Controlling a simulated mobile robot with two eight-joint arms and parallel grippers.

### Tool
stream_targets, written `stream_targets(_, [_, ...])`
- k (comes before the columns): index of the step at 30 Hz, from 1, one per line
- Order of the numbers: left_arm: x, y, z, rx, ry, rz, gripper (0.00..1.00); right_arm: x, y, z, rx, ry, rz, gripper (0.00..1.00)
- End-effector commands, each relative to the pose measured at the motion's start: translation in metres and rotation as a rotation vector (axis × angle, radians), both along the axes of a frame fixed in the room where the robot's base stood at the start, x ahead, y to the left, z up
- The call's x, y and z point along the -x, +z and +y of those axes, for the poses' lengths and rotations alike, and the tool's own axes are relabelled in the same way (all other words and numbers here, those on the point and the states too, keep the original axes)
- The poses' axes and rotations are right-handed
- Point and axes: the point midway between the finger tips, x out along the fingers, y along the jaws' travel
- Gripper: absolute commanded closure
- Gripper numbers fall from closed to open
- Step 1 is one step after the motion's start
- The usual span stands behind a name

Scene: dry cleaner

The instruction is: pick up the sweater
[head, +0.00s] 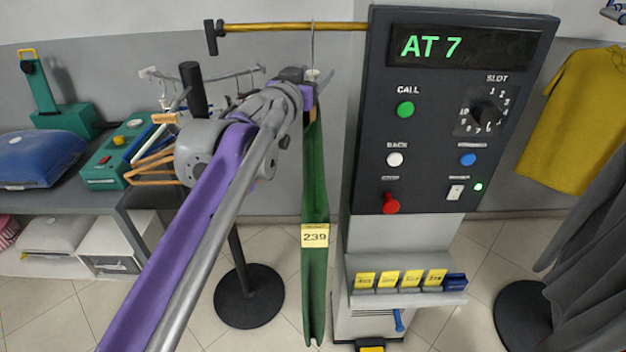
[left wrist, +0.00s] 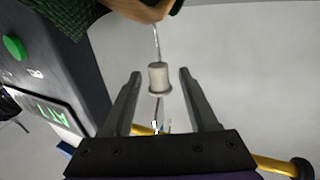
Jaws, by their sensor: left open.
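A narrow green garment (head: 315,180), seen nearly edge-on, hangs from a brass rail (head: 290,27) and bears a yellow tag (head: 315,236) reading 239. I cannot tell for sure that it is the sweater. My left gripper (head: 305,78) is at the top of its hanger. In the left wrist view, the open jaws (left wrist: 157,73) stand on either side of a pale collar (left wrist: 158,78) on the hanger's hook, with gaps visible. The green cloth (left wrist: 72,12) and wooden hanger (left wrist: 146,8) show beyond. My right gripper is not in view.
A dark control panel (head: 430,130) reading "AT 7" stands close right of the garment. A yellow garment (head: 575,120) and dark grey cloth (head: 595,270) hang at the right. Hangers (head: 152,165) and a counter (head: 60,200) are at the left. A round black base (head: 248,297) stands on the floor.

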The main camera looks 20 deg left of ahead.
Motion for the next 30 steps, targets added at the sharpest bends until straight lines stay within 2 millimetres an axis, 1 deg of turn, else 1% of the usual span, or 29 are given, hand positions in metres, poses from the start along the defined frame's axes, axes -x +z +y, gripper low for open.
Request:
stream_targets(6, [-0.0011, -0.0009, 0.0, 0.0, 0.0, 0.0, 0.41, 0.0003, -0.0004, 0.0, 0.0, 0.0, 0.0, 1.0])
stream_targets(8, [-0.0011, -0.0008, 0.0, 0.001, 0.0, 0.0, 0.5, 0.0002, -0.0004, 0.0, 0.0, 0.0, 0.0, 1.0])
stream_targets(9, [-0.001, -0.0008, 0.0, 0.001, 0.0, 0.0, 0.57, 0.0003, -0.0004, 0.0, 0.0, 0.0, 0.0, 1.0])
stream_targets(11, [-0.001, -0.0008, 0.0001, 0.001, 0.0, 0.0, 0.68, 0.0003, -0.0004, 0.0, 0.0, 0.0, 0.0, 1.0])
stream_targets(12, [-0.001, -0.0008, 0.0001, 0.001, 0.0, 0.0, 0.75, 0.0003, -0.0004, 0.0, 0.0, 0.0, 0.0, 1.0])
stream_targets(16, [-0.0009, -0.0008, 0.0001, 0.001, 0.001, 0.0, 0.98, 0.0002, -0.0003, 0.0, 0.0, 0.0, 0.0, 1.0])
stream_targets(17, [-0.0009, -0.0008, 0.0001, 0.001, 0.001, 0.0, 1.0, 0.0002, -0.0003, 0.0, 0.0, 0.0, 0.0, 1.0])
stream_targets(30, [-0.0008, -0.0008, 0.0002, 0.001, 0.001, 0.0, 1.0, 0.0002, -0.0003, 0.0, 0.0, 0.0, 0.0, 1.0])
